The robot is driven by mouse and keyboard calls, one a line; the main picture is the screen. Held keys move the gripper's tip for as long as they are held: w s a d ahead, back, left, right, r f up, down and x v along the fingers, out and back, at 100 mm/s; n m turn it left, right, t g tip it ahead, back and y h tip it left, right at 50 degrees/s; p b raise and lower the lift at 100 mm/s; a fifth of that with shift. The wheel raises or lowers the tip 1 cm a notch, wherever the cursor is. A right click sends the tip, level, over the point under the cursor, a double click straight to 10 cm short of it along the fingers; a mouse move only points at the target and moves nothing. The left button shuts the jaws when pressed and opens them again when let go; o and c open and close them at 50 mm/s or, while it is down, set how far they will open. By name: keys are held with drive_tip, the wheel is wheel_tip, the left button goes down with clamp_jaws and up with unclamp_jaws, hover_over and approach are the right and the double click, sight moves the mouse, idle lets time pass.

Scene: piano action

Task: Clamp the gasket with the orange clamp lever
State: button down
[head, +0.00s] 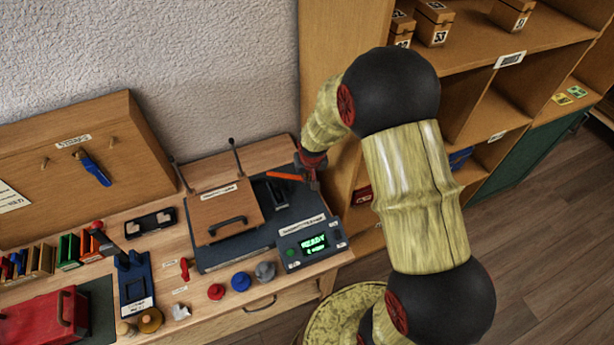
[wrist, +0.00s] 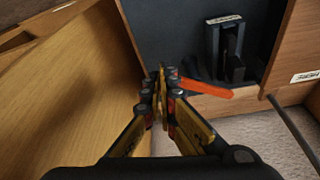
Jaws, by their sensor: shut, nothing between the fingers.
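The orange clamp lever (head: 285,177) sticks out sideways at the back right of the dark tester unit. In the wrist view the lever (wrist: 207,93) runs right from beside the fingers, its left end hidden behind them. My gripper (head: 312,180) is at the lever's right end; in the wrist view its fingertips (wrist: 163,76) are together with nothing between them. I cannot tell whether they touch the lever. A black block (wrist: 226,48) stands near the lever. I cannot make out the gasket.
A wooden lid with a black handle (head: 228,226) covers the unit's left part. A display panel (head: 312,240) reading READY is at front right. A wooden shelf (head: 475,45) stands close on the right. Red, blue and grey knobs (head: 240,281) are in front.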

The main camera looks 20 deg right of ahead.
drive_tip(key=shift+w+d+p, duration=0.3)
drive_tip(key=shift+d, duration=0.1)
idle(0.9)
drive_tip(key=shift+w+d, duration=0.5)
drive_tip(key=shift+w, duration=0.15)
idle(1.2)
idle(1.2)
